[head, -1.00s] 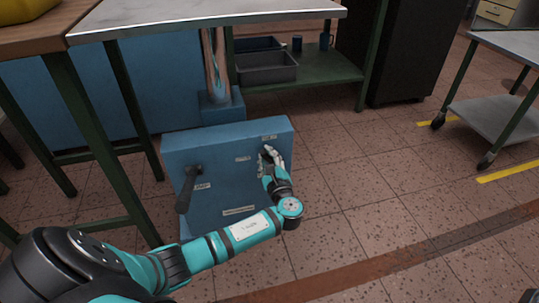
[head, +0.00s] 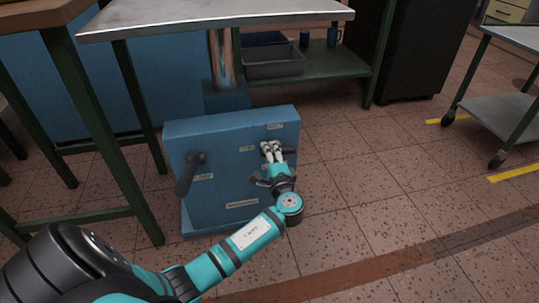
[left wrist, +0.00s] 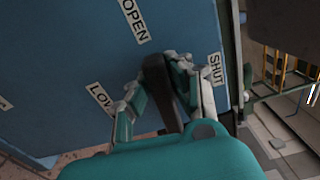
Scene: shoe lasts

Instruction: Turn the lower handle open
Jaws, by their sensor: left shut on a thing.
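A blue box (head: 222,186) stands on the floor with two dark handles on its front. The lower handle is the right one (head: 290,152), partly hidden by my fingers. In the left wrist view the handle (left wrist: 160,85) sits between my fingers, beside a label starting "LOW" (left wrist: 99,98). An "OPEN" label (left wrist: 134,20) and a "SHUT" label (left wrist: 215,68) are near it. My left gripper (head: 272,150) is shut on this handle; it also shows in the left wrist view (left wrist: 160,92). The other handle (head: 187,174) hangs down at the left. My right gripper is out of view.
A metal-topped table (head: 215,18) stands above and behind the box. A grey bin (head: 273,66) rests on its green lower shelf. A wheeled cart (head: 490,105) stands at the right. The tiled floor right of the box is clear.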

